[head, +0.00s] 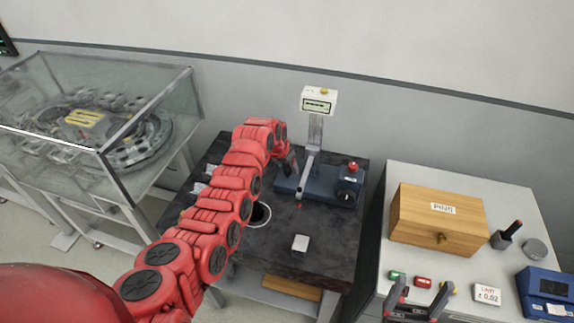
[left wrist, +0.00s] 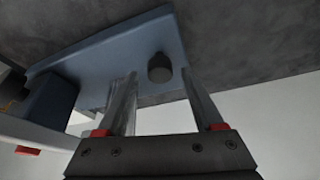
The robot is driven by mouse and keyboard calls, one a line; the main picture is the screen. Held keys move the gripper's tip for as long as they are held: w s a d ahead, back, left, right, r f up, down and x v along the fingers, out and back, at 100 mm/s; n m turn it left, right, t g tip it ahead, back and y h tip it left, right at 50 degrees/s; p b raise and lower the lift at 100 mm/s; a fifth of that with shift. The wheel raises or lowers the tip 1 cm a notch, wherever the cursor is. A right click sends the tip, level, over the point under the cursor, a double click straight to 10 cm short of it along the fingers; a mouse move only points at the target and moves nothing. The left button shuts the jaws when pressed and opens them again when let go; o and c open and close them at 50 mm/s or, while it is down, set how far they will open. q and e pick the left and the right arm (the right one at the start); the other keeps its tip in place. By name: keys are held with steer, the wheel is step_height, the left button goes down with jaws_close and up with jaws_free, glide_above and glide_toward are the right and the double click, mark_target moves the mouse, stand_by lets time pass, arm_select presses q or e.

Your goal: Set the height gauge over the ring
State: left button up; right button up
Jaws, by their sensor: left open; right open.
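The height gauge stands upright on the dark surface plate (head: 320,265), with a blue base (head: 335,192), a metal column (head: 316,130) and a display head (head: 318,102). A pale ring (head: 261,214) with a dark centre lies on the plate in front and left of the base, partly hidden by my left arm. My left gripper (head: 290,165) is at the base's left end. In the left wrist view its open fingers (left wrist: 160,78) are either side of a dark round knob (left wrist: 160,67) on the blue base (left wrist: 100,65); contact cannot be told. My right gripper (head: 415,300) is open and empty, low at the right.
A small metal block (head: 300,243) sits on the plate's front part. A glass case (head: 150,90) stands at left.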

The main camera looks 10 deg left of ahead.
arm_select(q)
steer(key=shift+w+f, duration=0.1)
steer(key=shift+f, duration=0.2)
steer(key=shift+c, duration=0.3)
jaws_close()
stand_by(1.2)
